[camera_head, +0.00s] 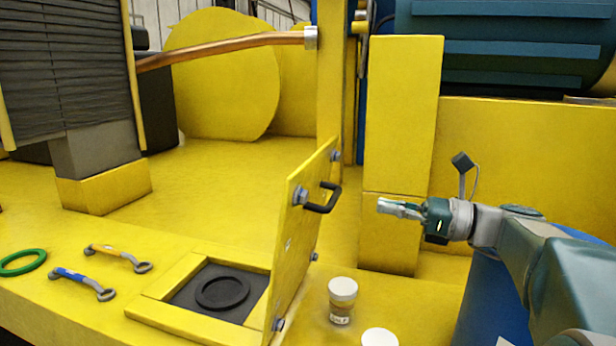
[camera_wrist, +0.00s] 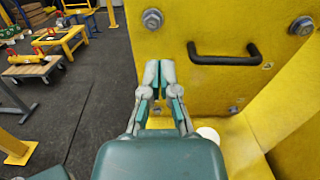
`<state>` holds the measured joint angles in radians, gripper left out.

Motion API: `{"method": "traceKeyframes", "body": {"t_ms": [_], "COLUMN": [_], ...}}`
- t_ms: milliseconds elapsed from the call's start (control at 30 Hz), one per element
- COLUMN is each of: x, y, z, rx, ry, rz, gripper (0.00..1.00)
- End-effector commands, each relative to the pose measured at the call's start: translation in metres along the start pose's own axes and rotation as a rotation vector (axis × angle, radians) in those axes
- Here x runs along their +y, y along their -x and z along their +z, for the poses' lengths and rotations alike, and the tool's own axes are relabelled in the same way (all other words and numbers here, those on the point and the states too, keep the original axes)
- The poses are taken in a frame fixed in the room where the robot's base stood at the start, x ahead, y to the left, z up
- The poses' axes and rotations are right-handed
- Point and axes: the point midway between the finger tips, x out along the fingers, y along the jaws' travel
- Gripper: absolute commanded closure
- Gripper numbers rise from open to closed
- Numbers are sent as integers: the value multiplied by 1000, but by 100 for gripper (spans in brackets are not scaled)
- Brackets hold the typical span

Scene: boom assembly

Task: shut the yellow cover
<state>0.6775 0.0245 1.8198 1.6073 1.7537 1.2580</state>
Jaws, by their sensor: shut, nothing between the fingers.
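The yellow cover (camera_head: 298,245) stands open and upright, leaning slightly right, at the right side of a square recess. Its black handle (camera_head: 323,198) is on the face toward my arm, with bolts near the corners. The recess (camera_head: 215,292) is exposed and holds a black ring on a dark floor. My gripper (camera_head: 380,204) is shut and empty, to the right of the cover and about level with the handle. In the wrist view my gripper (camera_wrist: 159,64) points at the cover (camera_wrist: 178,85), with the handle (camera_wrist: 225,54) to its right. No contact with the cover is visible.
A jar with a white lid (camera_head: 342,300) and another white lid (camera_head: 380,338) stand right of the cover. Two wrenches (camera_head: 118,258) and a green ring (camera_head: 22,263) lie left of the recess. A yellow post (camera_head: 403,120) rises behind my gripper.

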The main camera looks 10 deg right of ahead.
Motion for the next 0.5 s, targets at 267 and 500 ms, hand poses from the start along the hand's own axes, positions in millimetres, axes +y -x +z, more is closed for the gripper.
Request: {"method": "traceKeyframes", "body": {"t_ms": [267, 500], "x": [-14, -14], "y": [7, -36], "z": [16, 20], "rx": [-94, -92], "ry": [-51, -49], "rz": [-12, -10], "gripper": [100, 100]}}
